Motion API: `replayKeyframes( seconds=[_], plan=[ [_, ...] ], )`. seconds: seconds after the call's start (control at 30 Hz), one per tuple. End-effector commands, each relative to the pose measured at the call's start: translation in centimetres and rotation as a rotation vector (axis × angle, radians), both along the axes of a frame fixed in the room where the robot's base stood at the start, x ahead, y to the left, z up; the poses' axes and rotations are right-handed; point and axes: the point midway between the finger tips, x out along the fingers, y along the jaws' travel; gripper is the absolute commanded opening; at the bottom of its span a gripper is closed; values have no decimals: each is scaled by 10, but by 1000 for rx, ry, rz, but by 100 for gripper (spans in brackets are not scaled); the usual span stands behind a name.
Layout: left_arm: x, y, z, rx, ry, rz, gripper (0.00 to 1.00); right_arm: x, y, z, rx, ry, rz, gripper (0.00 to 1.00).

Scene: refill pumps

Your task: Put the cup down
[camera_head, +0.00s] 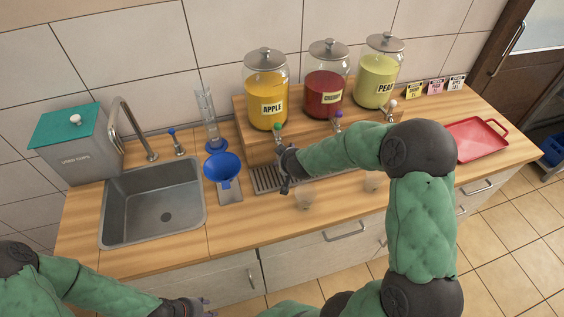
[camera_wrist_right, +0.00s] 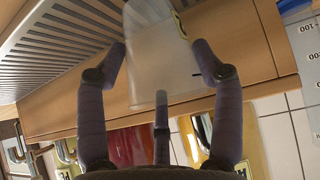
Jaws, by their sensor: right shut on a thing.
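My right gripper (camera_head: 286,170) is over the left part of the drip tray (camera_head: 270,182), below the apple dispenser. Two faint clear cups stand on the counter, one (camera_head: 304,197) in front of the tray and one (camera_head: 373,182) further right. My left gripper (camera_head: 197,305) is low at the bottom edge; its fingers are unclear.
Apple (camera_head: 267,88), red (camera_head: 326,84) and pear (camera_head: 377,80) dispensers stand on a wooden riser behind the tray. A blue funnel (camera_head: 222,168) and measuring cylinder (camera_head: 208,125) are left of it, beside the sink (camera_head: 150,205). A red tray (camera_head: 474,140) lies right. The front counter is mostly clear.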

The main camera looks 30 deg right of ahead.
Motion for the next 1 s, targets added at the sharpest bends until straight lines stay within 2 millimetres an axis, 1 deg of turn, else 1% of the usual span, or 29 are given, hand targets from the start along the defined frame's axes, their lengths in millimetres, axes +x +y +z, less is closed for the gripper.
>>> replayKeyframes(
  seconds=[0.03,0.1,0.23,0.6,0.63,0.67,0.7,1.0],
  plan=[
    [0,0,0,0,0,0,40,4,10,0,1,-1,6,44],
    [0,0,0,0,0,0,40,8,20,0,0,0,6,44],
    [0,0,-11,0,0,0,40,7,18,-12,0,0,0,43],
    [0,0,-11,0,0,0,40,7,18,-14,-1,0,1,43],
    [0,0,-10,0,0,0,40,7,18,-14,-1,0,1,72],
    [0,0,-10,0,0,0,40,7,18,-13,0,0,1,81],
    [0,0,-10,0,0,0,40,7,18,-13,0,0,1,92],
    [0,0,-10,0,0,0,40,7,18,-13,0,0,1,92]
  ],
)
